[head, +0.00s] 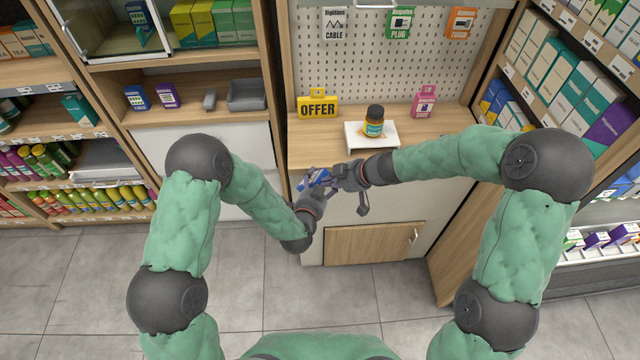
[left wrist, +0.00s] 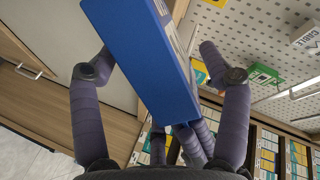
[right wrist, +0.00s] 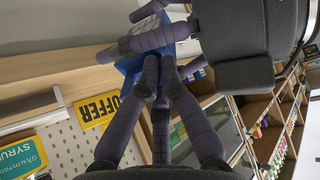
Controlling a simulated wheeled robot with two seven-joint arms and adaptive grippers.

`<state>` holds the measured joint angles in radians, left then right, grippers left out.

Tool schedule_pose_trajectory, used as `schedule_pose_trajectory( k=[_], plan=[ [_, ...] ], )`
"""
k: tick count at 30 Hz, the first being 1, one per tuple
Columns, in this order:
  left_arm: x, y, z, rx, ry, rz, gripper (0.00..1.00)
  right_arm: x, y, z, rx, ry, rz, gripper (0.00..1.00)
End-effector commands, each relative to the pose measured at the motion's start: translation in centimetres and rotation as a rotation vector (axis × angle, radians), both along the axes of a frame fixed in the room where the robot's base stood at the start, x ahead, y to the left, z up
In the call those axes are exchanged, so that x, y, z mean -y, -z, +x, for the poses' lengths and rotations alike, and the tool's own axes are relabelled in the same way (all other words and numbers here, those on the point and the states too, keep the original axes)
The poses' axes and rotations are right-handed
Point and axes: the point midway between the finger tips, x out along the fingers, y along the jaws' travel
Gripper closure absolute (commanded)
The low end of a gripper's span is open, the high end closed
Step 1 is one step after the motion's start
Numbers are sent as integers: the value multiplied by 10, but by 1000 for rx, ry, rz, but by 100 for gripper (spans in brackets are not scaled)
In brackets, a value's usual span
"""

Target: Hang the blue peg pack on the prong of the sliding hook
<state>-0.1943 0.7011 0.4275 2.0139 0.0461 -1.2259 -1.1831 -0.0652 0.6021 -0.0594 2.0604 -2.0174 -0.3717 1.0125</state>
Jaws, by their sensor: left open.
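The blue peg pack (head: 318,180) is held in the air in front of the counter, between my two grippers. In the left wrist view the pack (left wrist: 140,55) lies between the spread fingers of my left gripper (left wrist: 162,74), with gaps visible beside it. My right gripper (head: 338,180) is shut on the pack; its fingers meet at the pack's lower end in the left wrist view. The right wrist view shows the pack (right wrist: 130,66) partly hidden behind fingers. A pale bar (head: 375,3) shows at the head view's top edge; I cannot tell whether it is the sliding hook.
White (head: 335,22), green (head: 399,22) and orange (head: 461,23) packs hang on the pegboard (head: 375,70). Shelves flank both sides.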

Motion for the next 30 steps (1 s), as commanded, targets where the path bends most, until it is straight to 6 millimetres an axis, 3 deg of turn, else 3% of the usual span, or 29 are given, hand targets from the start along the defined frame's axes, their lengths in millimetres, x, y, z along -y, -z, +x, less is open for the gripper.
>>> schedule_pose_trajectory(
  k=[1, 7, 9, 13, 25, 30],
  plan=[
    [0, 0, 0, 0, 0, 0, 32, 0, 0, 0, 0, 0, 0, 100],
    [0, 0, 0, 0, 0, 0, 87, 0, 0, 0, 0, 0, 1, 100],
    [0, 0, 0, -1, 1, 0, 87, 0, 0, 0, 0, 0, 1, 100],
    [0, 0, 0, 0, 0, 0, 87, 0, 0, 0, 1, -1, 1, 67],
    [0, -1, 1, 3, -1, 0, 87, 1, 0, -1, -1, 1, 0, 67],
    [0, -1, 1, 3, -1, 0, 87, 10, -11, -4, 2, 1, 1, 67]
  ],
)
